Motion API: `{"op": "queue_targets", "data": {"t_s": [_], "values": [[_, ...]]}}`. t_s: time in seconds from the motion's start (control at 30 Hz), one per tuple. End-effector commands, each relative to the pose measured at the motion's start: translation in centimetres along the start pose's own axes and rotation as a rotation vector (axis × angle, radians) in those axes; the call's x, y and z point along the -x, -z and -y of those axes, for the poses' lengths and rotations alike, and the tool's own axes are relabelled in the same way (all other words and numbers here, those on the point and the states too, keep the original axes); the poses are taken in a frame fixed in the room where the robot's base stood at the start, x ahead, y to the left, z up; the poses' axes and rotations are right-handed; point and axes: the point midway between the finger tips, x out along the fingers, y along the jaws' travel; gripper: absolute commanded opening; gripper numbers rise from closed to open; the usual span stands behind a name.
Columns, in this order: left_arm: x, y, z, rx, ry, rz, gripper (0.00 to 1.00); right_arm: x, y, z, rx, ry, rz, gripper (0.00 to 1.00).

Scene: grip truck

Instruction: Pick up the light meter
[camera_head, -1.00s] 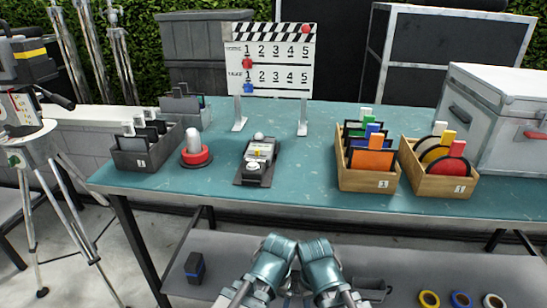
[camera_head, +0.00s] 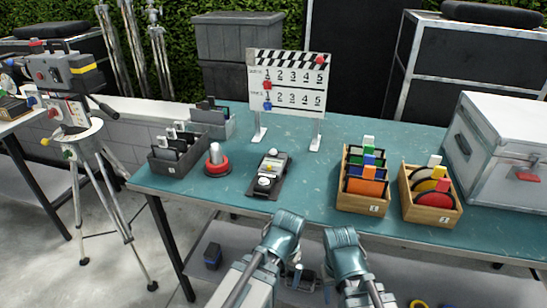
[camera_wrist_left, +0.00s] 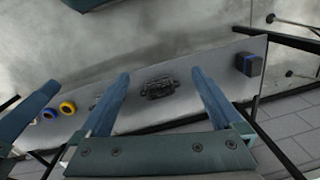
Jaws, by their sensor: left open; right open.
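The light meter (camera_head: 268,172), a dark handheld device with a pale round dome, lies flat on the teal table, near its front edge left of the middle. My left gripper (camera_head: 285,235) is in front of and below it in the head view, apart from it. My right gripper (camera_head: 343,250) is beside the left one, further right. In the left wrist view the left gripper (camera_wrist_left: 163,88) is open, with nothing between its fingers; the light meter is not recognisable there. The right fingertips are hard to see.
A red-based lamp (camera_head: 216,160) and a grey filter box (camera_head: 178,152) stand left of the meter. A clapperboard (camera_head: 288,82) stands behind it. Wooden filter boxes (camera_head: 362,190) and a white case (camera_head: 500,140) are at right. The lower shelf (camera_wrist_left: 195,95) holds tape rolls and a dark object.

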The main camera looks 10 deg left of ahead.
Motion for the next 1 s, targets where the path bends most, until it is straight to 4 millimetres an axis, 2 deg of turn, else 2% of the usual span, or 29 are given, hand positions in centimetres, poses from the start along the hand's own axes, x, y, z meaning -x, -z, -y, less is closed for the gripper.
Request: {"op": "queue_targets", "data": {"t_s": [0.03, 0.37, 0.6, 0.67, 0.8, 1.0], "values": [[3.5, 0.1, 0.8, 0.015, -0.004, -0.003, 1.0, 3.5, -0.2, -0.3, 0.0, 0.001, 0.0, 0.5], [14.1, 1.2, 4.4, 0.094, -0.029, -0.039, 1.0, 14.2, -0.8, -1.4, -0.001, 0.003, 0.0, 0.5], [21.6, 3.6, 7.6, 0.149, -0.046, -0.105, 1.0, 21.9, -1.3, -2.1, -0.001, 0.005, 0.0, 0.5], [23.4, 4.6, 8.5, 0.161, -0.049, -0.134, 1.0, 23.5, -1.4, -2.3, -0.002, 0.006, 0.0, 0.5], [26.7, 8.0, 11.0, 0.18, -0.049, -0.223, 1.0, 26.6, -1.6, -2.6, -0.002, 0.007, 0.0, 0.5], [29.4, 12.7, 14.2, 0.192, -0.038, -0.359, 1.0, 28.7, -1.7, -2.8, -0.002, 0.008, 0.0, 0.5]]}}
